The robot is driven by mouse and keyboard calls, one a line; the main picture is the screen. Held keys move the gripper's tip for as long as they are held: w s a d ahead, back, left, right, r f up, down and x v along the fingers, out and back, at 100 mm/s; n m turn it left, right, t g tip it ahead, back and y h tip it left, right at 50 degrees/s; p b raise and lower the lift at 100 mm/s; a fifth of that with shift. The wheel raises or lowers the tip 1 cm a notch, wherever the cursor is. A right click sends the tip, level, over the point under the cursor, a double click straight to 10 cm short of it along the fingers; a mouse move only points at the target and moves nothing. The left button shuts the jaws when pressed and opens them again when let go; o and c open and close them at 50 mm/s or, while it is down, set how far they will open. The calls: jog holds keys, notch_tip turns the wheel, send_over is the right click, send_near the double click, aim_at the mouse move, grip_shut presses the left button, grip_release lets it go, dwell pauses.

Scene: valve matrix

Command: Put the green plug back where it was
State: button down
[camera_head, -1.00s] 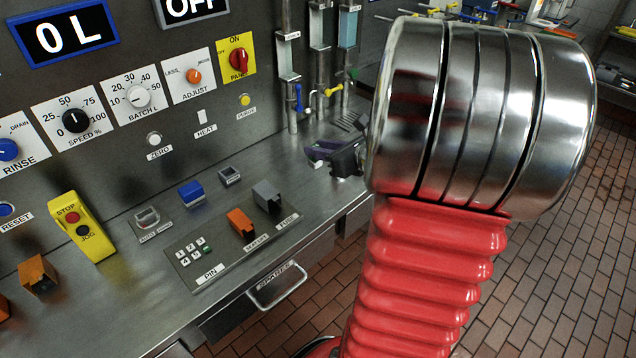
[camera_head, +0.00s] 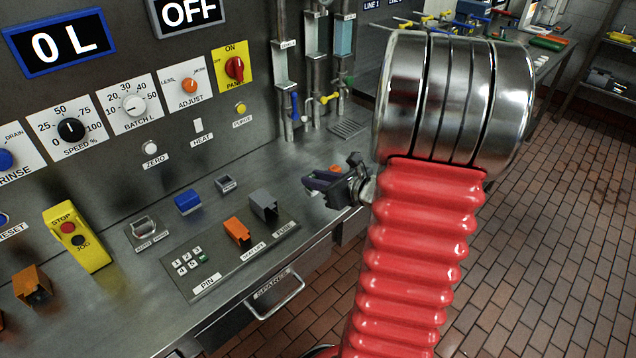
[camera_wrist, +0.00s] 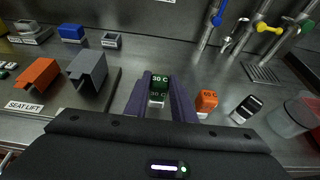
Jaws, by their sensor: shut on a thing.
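The green plug (camera_wrist: 159,83), marked "30 C", is between the two purple fingers of my gripper (camera_wrist: 160,92) in the wrist view. My gripper is shut on it, with the plug near the fingertips over the steel bench. In the head view my gripper (camera_head: 318,183) is at the bench's right part, right of the grey covers; the green plug cannot be made out there. A small open grey socket (camera_wrist: 111,41) sits beyond and left of the plug; it also shows in the head view (camera_head: 225,183). I cannot tell whether the plug came from it.
An orange plug (camera_wrist: 206,102) marked "65 C" stands just right of my gripper, with a black plug (camera_wrist: 245,109) beyond it. A clear cup (camera_wrist: 291,118) is further right. Grey (camera_wrist: 88,78) and orange (camera_wrist: 36,80) covers stand left. Pipes with valves (camera_wrist: 212,20) rise behind.

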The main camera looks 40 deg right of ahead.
jog(key=shift+f, duration=0.85)
jog(key=shift+f, duration=0.15)
jog(key=c, duration=1.5)
grip_release()
jog(key=shift+s+d+r, duration=0.1)
jog(key=shift+s+r, duration=0.25)
jog(key=shift+s, duration=0.05)
jog(key=v, duration=1.1)
jog(key=shift+s, duration=0.1)
